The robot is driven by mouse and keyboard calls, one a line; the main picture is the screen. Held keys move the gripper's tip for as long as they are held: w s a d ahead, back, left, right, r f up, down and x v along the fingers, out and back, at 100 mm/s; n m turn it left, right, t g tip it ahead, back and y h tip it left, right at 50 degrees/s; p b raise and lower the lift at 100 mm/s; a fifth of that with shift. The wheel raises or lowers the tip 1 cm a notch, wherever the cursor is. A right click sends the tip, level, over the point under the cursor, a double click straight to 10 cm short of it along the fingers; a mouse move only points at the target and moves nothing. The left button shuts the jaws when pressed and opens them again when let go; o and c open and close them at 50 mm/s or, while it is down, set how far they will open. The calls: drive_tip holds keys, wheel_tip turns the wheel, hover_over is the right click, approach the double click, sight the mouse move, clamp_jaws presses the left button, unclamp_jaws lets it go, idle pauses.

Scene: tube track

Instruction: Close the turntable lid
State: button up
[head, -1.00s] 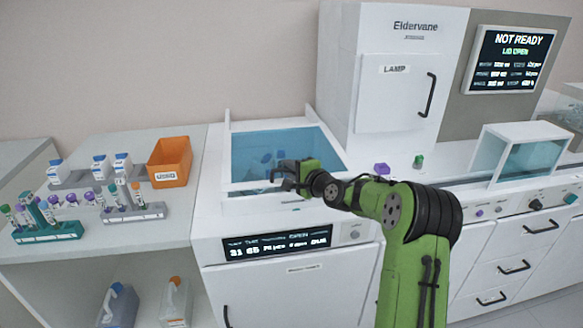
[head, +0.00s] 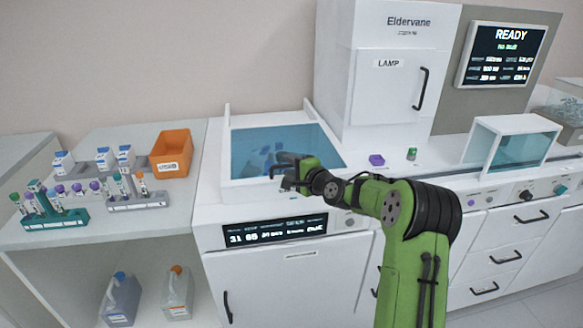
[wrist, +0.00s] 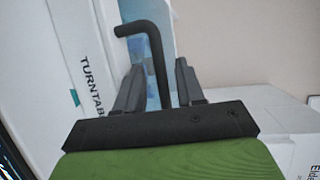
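The turntable lid (head: 250,145) is a blue see-through pane in a white frame on top of the white cabinet, and it looks down over its well. Its black bent handle (wrist: 155,55) shows in the wrist view, beside the TURNTABLE label (wrist: 92,85). My gripper (head: 285,170) is over the lid's front right part. In the wrist view my gripper (wrist: 158,85) has its two fingers apart, with the handle between them and gaps visible on both sides. The wall screen (head: 505,50) reads READY.
The tall LAMP cabinet (head: 385,85) rises behind and right of the lid. A purple piece (head: 376,160), a green piece (head: 412,153) and a clear-fronted box (head: 515,145) are to the right.

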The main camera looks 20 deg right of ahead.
drive_tip(key=v, duration=1.5)
drive_tip(key=shift+s+r+p, duration=0.2)
drive_tip(key=shift+s+p, duration=0.15)
drive_tip(key=shift+d, duration=0.15)
drive_tip(key=s+a+r+n+g+p, duration=0.2)
drive_tip(key=s+a+n+g+p, duration=0.15)
drive_tip(key=s+a+n, duration=0.35)
drive_tip(key=s+a+r+n+g+p, duration=0.2)
drive_tip(key=a+r+n+g, duration=0.15)
drive_tip(key=a, duration=0.55)
drive_tip(key=s+r+n+g+h+p, duration=0.1)
drive_tip(key=s+n+p, duration=0.1)
drive_tip(key=s, duration=0.8)
drive_tip(key=s+r+n+g+h+p, duration=0.1)
drive_tip(key=s+n, duration=0.3)
drive_tip(key=s, duration=0.6)
drive_tip(key=shift+d+r+g+h+p, duration=0.2)
drive_tip(key=shift+r+g+h+p, duration=0.2)
drive_tip(key=shift+r+g+h, duration=0.25)
drive_tip(key=shift+s+r, duration=0.1)
drive_tip(key=shift+r, duration=0.05)
